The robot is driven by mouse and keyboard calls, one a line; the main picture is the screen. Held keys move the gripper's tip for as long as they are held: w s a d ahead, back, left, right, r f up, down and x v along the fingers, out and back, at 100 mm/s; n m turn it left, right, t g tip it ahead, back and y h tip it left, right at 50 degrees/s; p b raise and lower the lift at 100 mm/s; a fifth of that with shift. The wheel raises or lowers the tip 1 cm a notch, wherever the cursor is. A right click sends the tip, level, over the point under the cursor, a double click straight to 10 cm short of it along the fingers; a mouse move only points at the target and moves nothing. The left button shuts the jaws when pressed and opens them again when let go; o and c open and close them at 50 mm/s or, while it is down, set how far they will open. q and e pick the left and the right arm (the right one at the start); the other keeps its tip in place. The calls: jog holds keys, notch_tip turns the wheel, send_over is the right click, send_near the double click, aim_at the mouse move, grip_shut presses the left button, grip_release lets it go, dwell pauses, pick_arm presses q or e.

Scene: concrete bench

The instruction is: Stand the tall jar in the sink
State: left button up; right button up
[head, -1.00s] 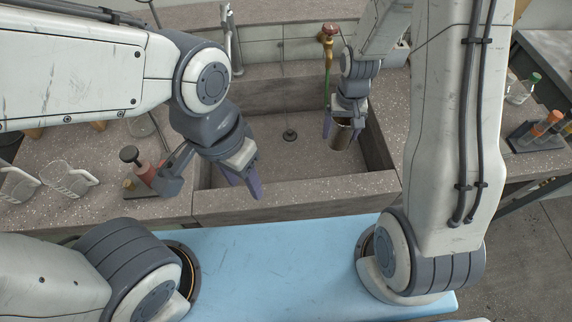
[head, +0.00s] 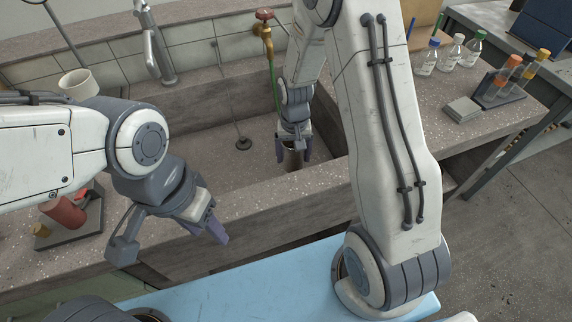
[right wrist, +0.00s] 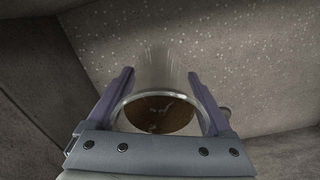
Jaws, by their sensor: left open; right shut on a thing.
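The tall jar (head: 293,159) is a glass cylinder with brown contents or a brown base. My right gripper (head: 294,148) is shut on it inside the sink, near the right wall. In the right wrist view the jar's round rim (right wrist: 160,97) sits between the two purple fingers. The jar looks roughly upright; I cannot tell whether its base touches the sink floor. The sink (head: 195,157) is a speckled grey basin with a dark drain left of the jar. My left gripper (head: 216,229) is open and empty, in front of the sink's front edge.
A red-handled tap (head: 264,30) with a green hose stands behind the sink, and a grey faucet (head: 158,50) left of it. A tube rack (head: 500,88) and several bottles stand on the right bench. A red object (head: 65,212) lies at left. The sink's left part is clear.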

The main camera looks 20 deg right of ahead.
aim_at(293, 164)
jog(key=shift+f, duration=2.1)
jog(key=shift+b, duration=0.3)
jog(key=o, duration=1.3)
jog(key=shift+f, duration=0.15)
notch_tip(293, 164, up, 12)
jog(key=p, duration=0.2)
jog(key=s+a+r+n, duration=0.5)
jog(key=s+a+r, duration=0.4)
jog(key=s+a, duration=0.15)
jog(key=s+a+r+n, duration=0.1)
jog(key=s+n, duration=0.1)
jog(key=s, duration=0.2)
jog(key=s+a+r+n, duration=0.1)
jog(key=s, duration=0.3)
jog(key=s+a+r+n+y, duration=0.1)
jog(key=s+n, duration=0.1)
jog(key=s, duration=0.3)
jog(key=shift+a+n, duration=0.2)
jog(key=shift+n, duration=0.1)
jog(key=shift+r, duration=0.1)
